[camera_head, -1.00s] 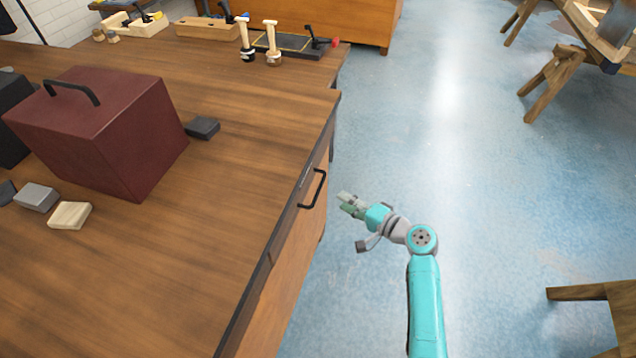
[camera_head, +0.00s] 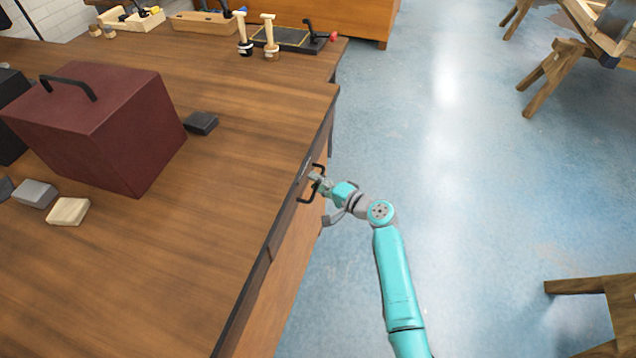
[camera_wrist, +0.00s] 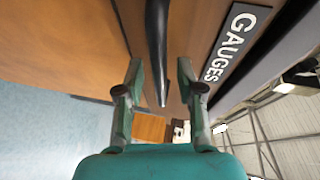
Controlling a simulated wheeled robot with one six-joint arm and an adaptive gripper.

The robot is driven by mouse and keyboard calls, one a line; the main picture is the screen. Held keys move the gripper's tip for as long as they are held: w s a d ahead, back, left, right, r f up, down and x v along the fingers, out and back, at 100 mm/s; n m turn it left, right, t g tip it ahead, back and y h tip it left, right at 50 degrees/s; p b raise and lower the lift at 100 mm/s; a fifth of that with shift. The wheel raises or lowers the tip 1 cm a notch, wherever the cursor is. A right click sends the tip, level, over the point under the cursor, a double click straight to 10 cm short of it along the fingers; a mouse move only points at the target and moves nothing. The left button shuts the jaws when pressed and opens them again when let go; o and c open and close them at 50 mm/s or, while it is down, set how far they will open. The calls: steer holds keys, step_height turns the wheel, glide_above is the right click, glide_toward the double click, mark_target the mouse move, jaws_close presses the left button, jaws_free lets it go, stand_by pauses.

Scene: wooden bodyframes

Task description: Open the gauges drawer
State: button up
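The gauges drawer front is on the side of the wooden workbench; its black label reading "GAUGES" (camera_wrist: 229,45) shows in the wrist view. The drawer's black bar handle (camera_head: 303,191) stands out from the front, and it also shows in the wrist view (camera_wrist: 157,45). The drawer looks closed. My gripper (camera_head: 316,178) is at the handle in the head view. In the wrist view my gripper (camera_wrist: 160,82) has its two fingers spread, one on each side of the handle, with gaps between them and the bar.
A dark red box (camera_head: 105,130) with a handle stands on the benchtop (camera_head: 215,220), with small blocks nearby. Tools stand at the bench's far end. A wooden stand (camera_head: 600,290) is at the lower right. The blue floor beside my arm is clear.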

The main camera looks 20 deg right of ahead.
jaws_close()
steer(key=s+d, duration=0.8)
steer(key=d, duration=0.3)
steer(key=s+d, duration=0.9)
steer(key=d, duration=0.3)
steer(key=shift+d, duration=0.3)
steer(key=shift+s, duration=0.1)
jaws_free()
